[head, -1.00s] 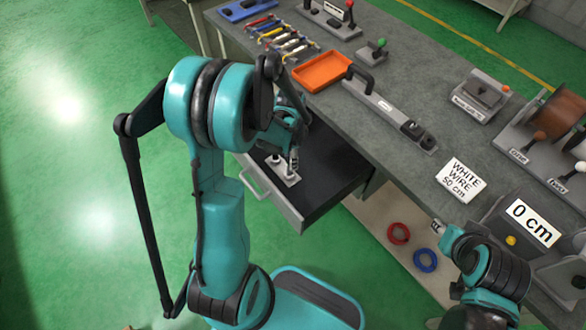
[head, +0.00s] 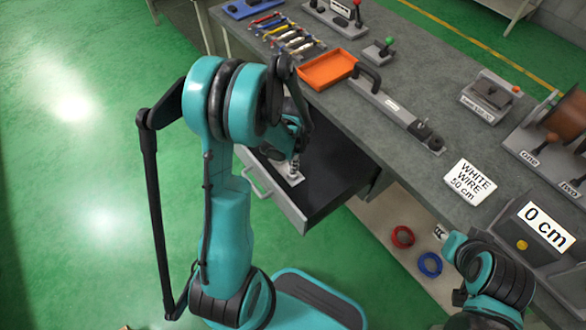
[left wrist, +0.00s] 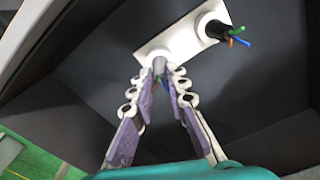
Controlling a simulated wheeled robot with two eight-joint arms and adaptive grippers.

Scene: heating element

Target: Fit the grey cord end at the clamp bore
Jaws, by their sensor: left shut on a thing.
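A white plate (left wrist: 182,40) with two round white bores lies in the open drawer; in the head view the plate (head: 293,179) shows below my left gripper (head: 294,167). A black cord end (left wrist: 218,37) with blue, green and orange wires stands up from the right bore. In the left wrist view my left gripper (left wrist: 168,75) is shut on the grey cord end (left wrist: 160,67), at the left bore. I cannot tell whether the cord end is seated in it. My right gripper (head: 440,232) is small at the lower right, beside the bench; its fingers are unclear.
The dark drawer (head: 335,170) has walls close around my left gripper. An orange tray (head: 328,71), a long handled tool (head: 390,105) and a white wire label (head: 470,182) are on the bench. Red (head: 402,237) and blue (head: 430,264) rings lie below it.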

